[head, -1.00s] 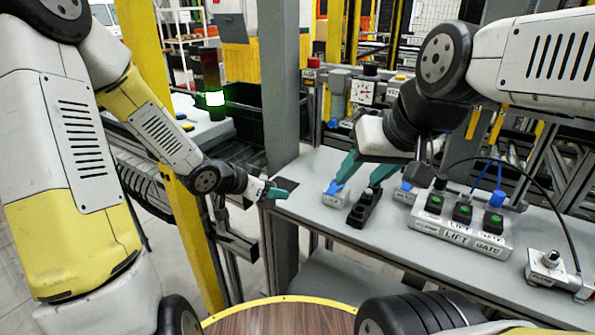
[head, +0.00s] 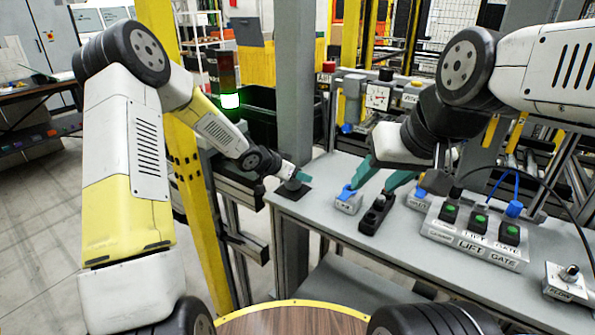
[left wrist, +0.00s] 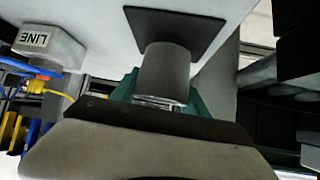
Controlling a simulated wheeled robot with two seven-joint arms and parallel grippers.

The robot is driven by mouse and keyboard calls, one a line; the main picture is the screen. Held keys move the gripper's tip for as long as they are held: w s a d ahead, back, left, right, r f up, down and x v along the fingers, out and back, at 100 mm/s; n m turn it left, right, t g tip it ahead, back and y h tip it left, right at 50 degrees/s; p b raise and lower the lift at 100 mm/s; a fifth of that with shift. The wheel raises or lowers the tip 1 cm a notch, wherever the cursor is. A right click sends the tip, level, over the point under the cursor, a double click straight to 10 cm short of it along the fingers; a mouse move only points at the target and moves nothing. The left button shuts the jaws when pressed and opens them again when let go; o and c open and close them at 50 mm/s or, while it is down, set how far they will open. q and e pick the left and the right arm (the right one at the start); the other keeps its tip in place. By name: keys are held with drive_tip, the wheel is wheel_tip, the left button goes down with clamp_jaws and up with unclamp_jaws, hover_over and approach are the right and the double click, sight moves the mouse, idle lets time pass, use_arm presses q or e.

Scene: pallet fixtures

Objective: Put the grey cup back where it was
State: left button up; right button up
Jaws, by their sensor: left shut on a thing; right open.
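The grey cup (left wrist: 165,72) is between the green fingers of my left gripper (left wrist: 163,98) in the left wrist view. Its far end overlaps a dark square pad (left wrist: 196,30) on the grey table; I cannot tell whether it touches it. In the head view my left gripper (head: 300,180) is at the table's left corner, over the pad (head: 287,193), and mostly hides the cup. My right gripper (head: 372,186) is open and empty, its green fingers above a white box with a blue top (head: 349,201) and a black switch block (head: 376,214).
The grey table (head: 330,225) carries a LIFT GATE button box (head: 475,238) and a small knob box (head: 566,281) at the right. A grey post (head: 294,90) rises behind the left corner. A LINE box (left wrist: 48,42) shows in the left wrist view.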

use_arm(q)
drive_tip(key=shift+f, duration=0.6)
drive_tip(key=shift+f, duration=0.1)
drive_tip(key=o, duration=1.5)
